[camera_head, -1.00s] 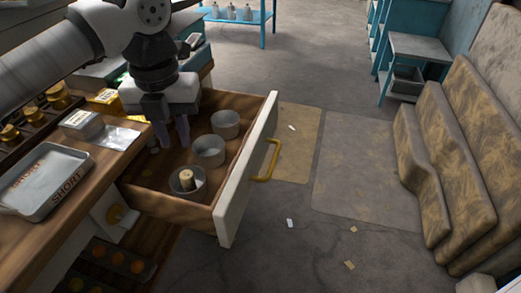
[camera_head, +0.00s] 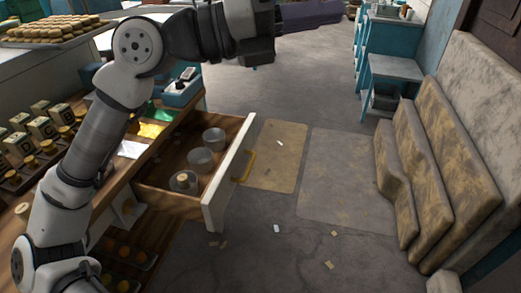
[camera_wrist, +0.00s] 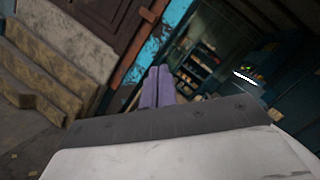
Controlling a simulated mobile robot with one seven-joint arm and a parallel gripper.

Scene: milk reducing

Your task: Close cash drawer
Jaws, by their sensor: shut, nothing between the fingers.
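The cash drawer (camera_head: 228,172) is pulled out from the wooden counter, with a white front and a yellow handle (camera_head: 244,166) facing right. Inside it are round metal cups (camera_head: 201,160); the nearest one holds a tan cylinder (camera_head: 183,181). My gripper (camera_head: 335,12) is raised above and beyond the drawer at the top of the head view, pointing right and apart from the drawer. In the wrist view its purple fingers (camera_wrist: 157,87) are together with nothing between them. The drawer does not show in the wrist view.
A tan padded bench (camera_head: 430,170) stands at right, and a blue shelf unit (camera_head: 390,70) at the back right. The floor (camera_head: 300,250) right of the drawer is open, with small paper scraps.

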